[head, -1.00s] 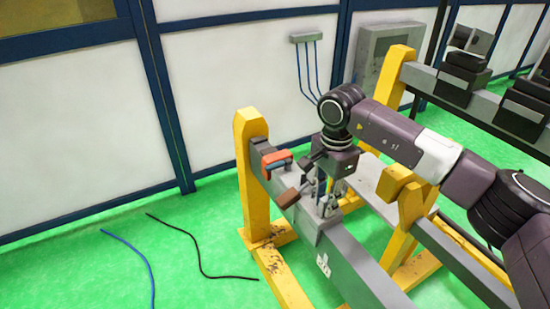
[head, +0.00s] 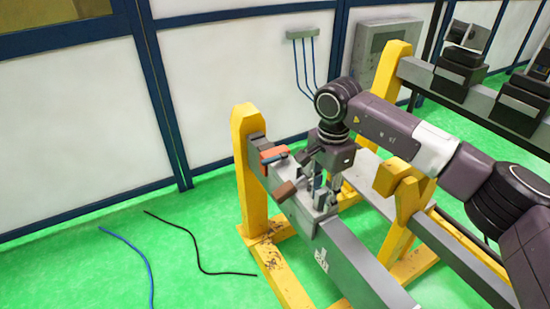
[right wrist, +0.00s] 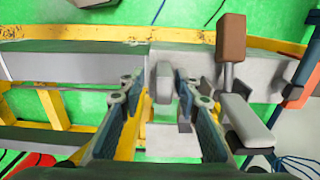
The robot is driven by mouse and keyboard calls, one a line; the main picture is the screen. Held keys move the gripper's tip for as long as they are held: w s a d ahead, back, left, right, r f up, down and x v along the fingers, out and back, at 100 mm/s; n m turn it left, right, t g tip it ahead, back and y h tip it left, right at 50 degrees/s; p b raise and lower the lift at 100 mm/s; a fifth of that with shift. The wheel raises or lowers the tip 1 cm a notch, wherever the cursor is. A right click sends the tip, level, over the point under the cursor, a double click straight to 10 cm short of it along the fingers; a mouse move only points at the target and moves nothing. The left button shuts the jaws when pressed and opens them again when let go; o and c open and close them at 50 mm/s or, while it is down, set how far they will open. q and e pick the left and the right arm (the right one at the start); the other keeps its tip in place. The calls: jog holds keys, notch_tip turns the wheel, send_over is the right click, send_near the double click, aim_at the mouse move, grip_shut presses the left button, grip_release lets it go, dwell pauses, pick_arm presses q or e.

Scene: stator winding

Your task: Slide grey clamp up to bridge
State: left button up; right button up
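The grey clamp (head: 303,210) sits on the grey beam (head: 352,259) and has a brown handle (head: 284,191); the handle also shows in the right wrist view (right wrist: 231,38). My right gripper (head: 318,196) points down over the clamp. In the right wrist view its two fingers (right wrist: 160,84) stand apart, one on each side of a grey upright lug (right wrist: 163,84). Narrow gaps seem to show beside the lug; firm contact cannot be told. An orange-red part (head: 274,154) sits farther up the beam, near the yellow post; I cannot tell whether it is the bridge. My left gripper is out of view.
A yellow post (head: 247,160) stands at the beam's far end. A second yellow stand (head: 402,215) and a parallel beam with black blocks are at right. A black cable (head: 198,245) and a blue cable (head: 138,253) lie on the open green floor at left.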

notch_tip(320, 180, up, 10)
jog(key=p, duration=0.5)
dwell(0.3)
jog(key=shift+s+f, duration=0.1)
jog(key=shift+f, duration=0.05)
